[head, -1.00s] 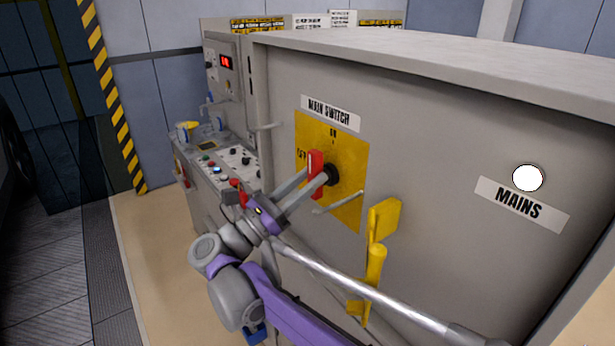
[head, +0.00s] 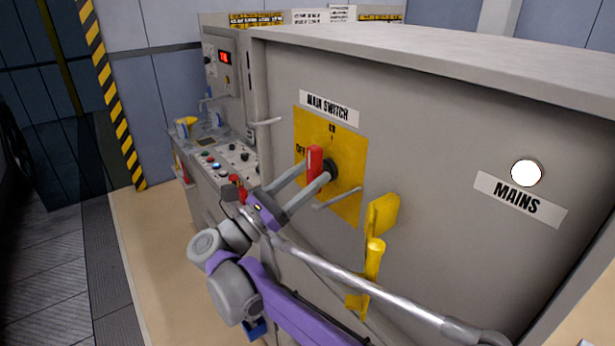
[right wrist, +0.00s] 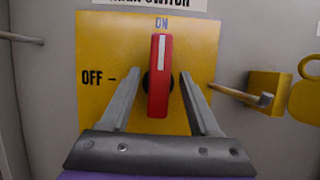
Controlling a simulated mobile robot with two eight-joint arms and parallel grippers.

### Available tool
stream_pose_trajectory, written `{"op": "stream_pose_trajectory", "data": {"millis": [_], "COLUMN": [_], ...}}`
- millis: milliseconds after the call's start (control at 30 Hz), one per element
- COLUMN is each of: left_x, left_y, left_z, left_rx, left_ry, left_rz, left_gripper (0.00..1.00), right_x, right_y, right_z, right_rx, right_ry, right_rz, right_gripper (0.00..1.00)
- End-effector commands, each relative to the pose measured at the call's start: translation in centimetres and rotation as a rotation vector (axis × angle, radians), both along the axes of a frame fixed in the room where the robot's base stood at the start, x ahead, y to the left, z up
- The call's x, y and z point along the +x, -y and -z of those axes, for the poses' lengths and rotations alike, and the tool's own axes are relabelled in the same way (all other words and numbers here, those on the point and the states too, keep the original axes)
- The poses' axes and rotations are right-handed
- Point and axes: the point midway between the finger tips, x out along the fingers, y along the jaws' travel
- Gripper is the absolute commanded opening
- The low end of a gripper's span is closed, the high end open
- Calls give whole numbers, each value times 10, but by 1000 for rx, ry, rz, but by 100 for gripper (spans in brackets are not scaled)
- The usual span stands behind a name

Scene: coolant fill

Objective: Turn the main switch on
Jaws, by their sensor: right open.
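The main switch is a red handle (head: 314,163) with a white stripe on a yellow plate (head: 348,160), under a "MAIN SWITCH" label (head: 330,108). In the right wrist view the red handle (right wrist: 160,75) stands upright, its stripe pointing at "ON"; "OFF" is to its left. My right gripper (head: 307,174) is open in front of the plate. In the right wrist view its fingers (right wrist: 158,85) are on either side of the handle, with a visible gap on both sides. My left gripper is not in view.
A white round lamp (head: 526,172) sits above the "MAINS" label (head: 520,197). A yellow handle and bracket (head: 382,218) stick out from the cabinet below right of the switch. A control desk (head: 222,165) with buttons stands at the left.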

Motion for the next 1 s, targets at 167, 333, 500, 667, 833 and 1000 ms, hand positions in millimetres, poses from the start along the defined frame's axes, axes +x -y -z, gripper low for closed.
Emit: {"op": "stream_pose_trajectory", "data": {"millis": [167, 333, 500, 667, 833, 1000], "left_x": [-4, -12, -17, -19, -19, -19], "left_y": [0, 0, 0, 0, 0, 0], "left_z": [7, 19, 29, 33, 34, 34], "left_rx": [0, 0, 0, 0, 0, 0], "left_ry": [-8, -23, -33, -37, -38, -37], "left_rz": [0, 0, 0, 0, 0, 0], "left_gripper": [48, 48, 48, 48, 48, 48], "right_x": [-9, -28, -45, -55, -59, -59], "right_y": [-13, -39, -63, -77, -81, -81], "right_z": [8, 23, 35, 41, 42, 41], "right_rx": [0, 0, 1, 0, 1, 0], "right_ry": [-1, -5, -4, -2, -1, 0], "right_rz": [-3, -4, -3, -1, 0, 1], "right_gripper": [62, 62, 62, 62, 62, 62]}}
